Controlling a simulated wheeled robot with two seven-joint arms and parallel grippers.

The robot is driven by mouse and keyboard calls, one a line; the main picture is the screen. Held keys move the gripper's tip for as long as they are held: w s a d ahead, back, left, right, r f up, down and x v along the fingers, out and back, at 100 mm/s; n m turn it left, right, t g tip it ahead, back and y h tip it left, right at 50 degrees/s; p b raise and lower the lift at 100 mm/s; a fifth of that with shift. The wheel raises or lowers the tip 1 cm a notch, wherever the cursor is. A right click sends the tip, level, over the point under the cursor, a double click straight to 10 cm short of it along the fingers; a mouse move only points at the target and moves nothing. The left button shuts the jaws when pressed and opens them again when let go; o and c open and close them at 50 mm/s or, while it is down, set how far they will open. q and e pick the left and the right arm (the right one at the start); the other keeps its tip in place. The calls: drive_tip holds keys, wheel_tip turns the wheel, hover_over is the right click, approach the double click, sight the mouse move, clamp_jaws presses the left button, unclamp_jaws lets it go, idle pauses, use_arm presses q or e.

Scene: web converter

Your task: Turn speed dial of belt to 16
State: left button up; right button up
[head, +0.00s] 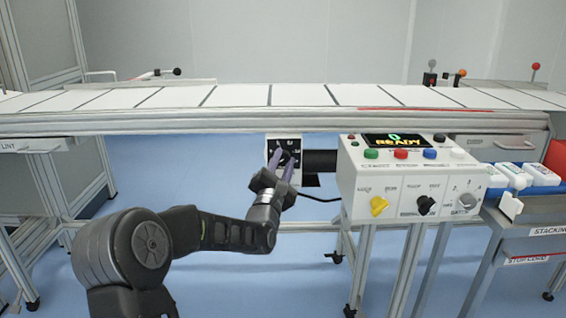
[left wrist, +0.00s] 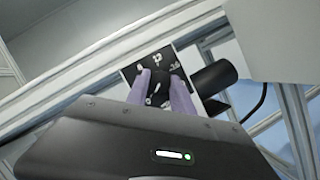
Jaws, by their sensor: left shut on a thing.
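The speed dial (left wrist: 158,88) is a dark round knob on a small panel with black and white markings (head: 274,143) under the belt (head: 310,96). My left gripper (head: 285,162) has its two purple fingers on either side of the knob and is shut on it. The left wrist view also shows the fingers (left wrist: 165,95) around the knob, with a white mark on it. The fingers hide part of the scale, and I cannot read which number the dial points to. My right gripper is not in view.
A control box (head: 395,180) with coloured buttons, a yellow knob (head: 379,205) and a display reading "0 READY" (head: 397,140) stands to the right of the dial. A dark motor cylinder (head: 319,161) and a black cable are beside it. White packs (head: 541,174) lie at the far right.

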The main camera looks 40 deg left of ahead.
use_arm(q)
clamp_jaws()
